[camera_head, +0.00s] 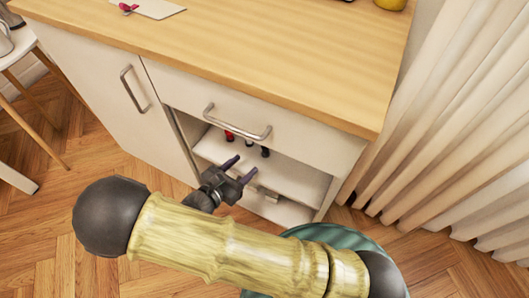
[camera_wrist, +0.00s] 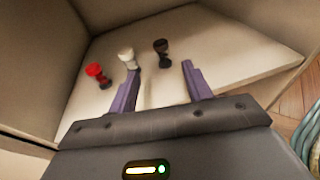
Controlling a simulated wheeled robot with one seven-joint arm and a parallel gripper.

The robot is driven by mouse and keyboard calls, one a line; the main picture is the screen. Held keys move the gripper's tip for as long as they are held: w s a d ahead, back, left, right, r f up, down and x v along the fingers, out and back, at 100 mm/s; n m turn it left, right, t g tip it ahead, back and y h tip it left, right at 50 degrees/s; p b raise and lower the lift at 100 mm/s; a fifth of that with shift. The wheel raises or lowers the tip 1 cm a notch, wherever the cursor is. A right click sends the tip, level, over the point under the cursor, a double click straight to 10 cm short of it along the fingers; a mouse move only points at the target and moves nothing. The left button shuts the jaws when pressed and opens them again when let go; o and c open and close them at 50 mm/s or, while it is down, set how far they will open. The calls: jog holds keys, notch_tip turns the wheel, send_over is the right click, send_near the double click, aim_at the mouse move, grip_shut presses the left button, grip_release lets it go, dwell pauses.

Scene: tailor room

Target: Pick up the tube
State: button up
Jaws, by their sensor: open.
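Three small objects stand on the shelf in the open cabinet compartment. They are a red one (camera_wrist: 97,75), a white one with a dark part (camera_wrist: 127,56) and a black one (camera_wrist: 161,47). I cannot tell for sure which is the tube. In the head view the red one (camera_head: 229,135) and the black one (camera_head: 265,152) show below the drawer handle. My gripper (camera_wrist: 160,68) is open and empty, its purple fingers apart. The white object is just beyond the left fingertip, and the black one lies beyond the gap. In the head view my gripper (camera_head: 241,167) is at the compartment's front.
The drawer front (camera_head: 290,137) with its metal handle (camera_head: 238,124) is directly above the opening. The cabinet door (camera_head: 105,90) is at left, and compartment walls enclose the shelf (camera_wrist: 235,70). A curtain (camera_head: 450,130) hangs at right. A white stool (camera_head: 15,48) stands at far left.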

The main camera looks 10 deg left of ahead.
aim_at(263, 151)
jog(key=b+x, duration=0.1)
jog(key=x, duration=0.1)
jog(key=b+x, duration=0.1)
jog(key=x, duration=0.2)
jog(key=shift+d+f, duration=0.1)
jog(key=shift+f, duration=0.15)
jog(key=shift+w+d+r, duration=0.15)
jog(key=shift+w, duration=0.15)
jog(key=shift+w, duration=0.1)
jog(key=shift+w+d+b, duration=0.2)
jog(key=shift+b, duration=0.35)
jog(key=b+x, duration=0.1)
jog(key=x, duration=0.1)
jog(key=b+x, duration=0.1)
jog(key=b, duration=0.1)
jog(key=shift+w+d+f, duration=0.15)
jog(key=shift+w+f, duration=0.15)
jog(key=shift+f, duration=0.1)
jog(key=shift+w+d, duration=0.2)
jog(key=shift+w, duration=0.15)
jog(key=shift+r, duration=0.1)
jog(key=shift+c, duration=0.2)
jog(key=c, duration=1)
